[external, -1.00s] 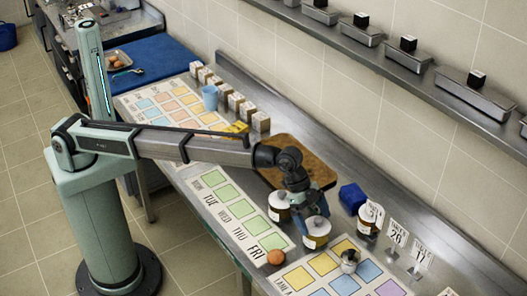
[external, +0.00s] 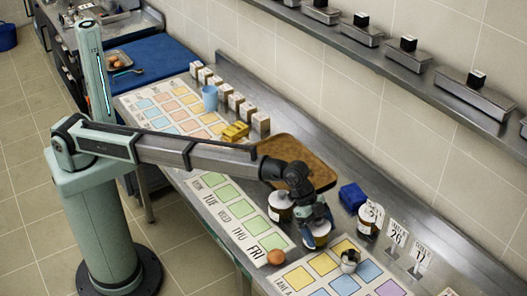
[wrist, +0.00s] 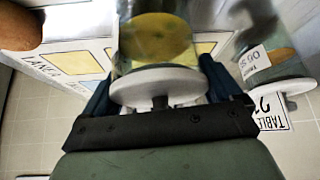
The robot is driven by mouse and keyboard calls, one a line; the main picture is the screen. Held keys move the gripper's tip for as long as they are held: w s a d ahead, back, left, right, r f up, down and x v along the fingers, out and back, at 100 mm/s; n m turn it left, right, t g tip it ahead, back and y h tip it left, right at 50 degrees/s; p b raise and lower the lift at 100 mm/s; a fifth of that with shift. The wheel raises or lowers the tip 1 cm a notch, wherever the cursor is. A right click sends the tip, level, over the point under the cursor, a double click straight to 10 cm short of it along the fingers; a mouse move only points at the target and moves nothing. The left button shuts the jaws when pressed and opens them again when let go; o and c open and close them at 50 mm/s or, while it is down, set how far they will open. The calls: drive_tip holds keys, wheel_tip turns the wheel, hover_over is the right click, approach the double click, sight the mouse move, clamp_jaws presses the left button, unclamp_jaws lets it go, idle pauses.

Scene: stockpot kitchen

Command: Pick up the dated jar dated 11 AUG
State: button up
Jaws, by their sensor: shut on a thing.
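Several white-lidded glass jars with brownish contents stand on the steel counter. My gripper (external: 317,226) is lowered over the middle jar (external: 316,240) and is shut on it. In the wrist view my gripper (wrist: 157,88) has a finger on each side of this jar (wrist: 158,45), by its white lid. No date on the held jar is readable. A second jar (external: 280,214) stands close to its left. A third jar (external: 367,224) stands to the right; it also shows in the wrist view (wrist: 276,65), with a date label I cannot read surely.
An egg (external: 275,258) lies left of the held jar. Table-number cards (external: 397,236), a blue block (external: 353,196) and a small metal pot (external: 349,261) stand to the right. A wooden board (external: 318,168) lies behind. Coloured planning sheets cover the counter front.

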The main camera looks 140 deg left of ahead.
drive_tip(key=c, duration=0.9)
drive_tip(key=shift+r, duration=0.1)
drive_tip(key=shift+c, duration=0.2)
